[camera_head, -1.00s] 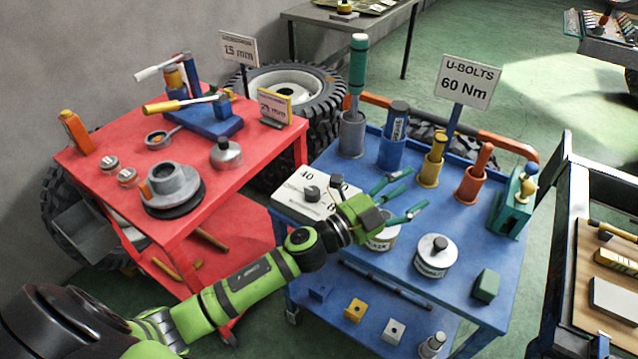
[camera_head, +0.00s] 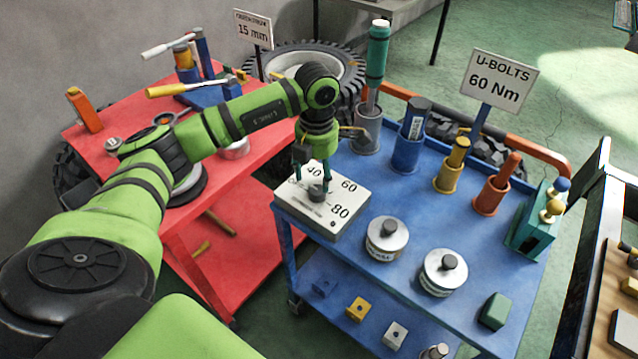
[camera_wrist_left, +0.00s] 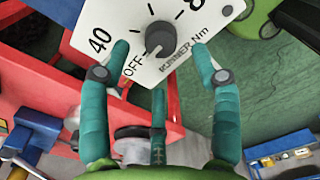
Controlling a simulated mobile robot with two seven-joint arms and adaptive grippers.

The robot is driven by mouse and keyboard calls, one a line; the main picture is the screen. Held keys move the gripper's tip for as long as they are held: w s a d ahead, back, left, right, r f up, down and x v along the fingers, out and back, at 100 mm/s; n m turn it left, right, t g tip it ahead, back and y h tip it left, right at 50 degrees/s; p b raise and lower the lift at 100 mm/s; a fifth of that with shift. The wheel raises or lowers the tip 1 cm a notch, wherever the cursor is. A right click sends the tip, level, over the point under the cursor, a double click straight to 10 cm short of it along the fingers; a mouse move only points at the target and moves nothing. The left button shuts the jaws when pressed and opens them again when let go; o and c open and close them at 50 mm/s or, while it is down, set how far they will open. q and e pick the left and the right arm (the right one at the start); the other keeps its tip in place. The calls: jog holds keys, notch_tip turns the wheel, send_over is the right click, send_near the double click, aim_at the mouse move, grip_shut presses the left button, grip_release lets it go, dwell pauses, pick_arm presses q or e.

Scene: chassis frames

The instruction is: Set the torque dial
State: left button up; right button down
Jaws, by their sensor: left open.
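The torque dial is a white box (camera_head: 345,212) with a dark round knob (camera_head: 318,193) on its sloping top, at the near left corner of the blue cart. Its face carries 40, 60 and 80. The wrist view shows the knob (camera_wrist_left: 160,38), with OFF beside it and 40 at left; the knob's ridge seems to lean toward OFF. My left gripper (camera_head: 312,178) points down over the box, its teal fingers near the knob. In the wrist view my left gripper (camera_wrist_left: 161,62) is open, fingers spread and empty, the knob just past the tips. My right gripper is not visible.
A sign (camera_head: 497,80) on the blue cart (camera_head: 400,285) reads U-BOLTS 60 Nm. Two silver round tins (camera_head: 387,240) (camera_head: 443,272) stand right of the dial. Coloured holders line the cart's back. The red cart (camera_head: 245,185) stands left, under my arm.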

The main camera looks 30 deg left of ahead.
aim_at(317, 190)
pick_arm(q)
jog(key=shift+f+p, duration=0.5)
jog(key=shift+f, duration=2.1)
jog(key=shift+d, duration=0.1)
jog(key=c, duration=1.1)
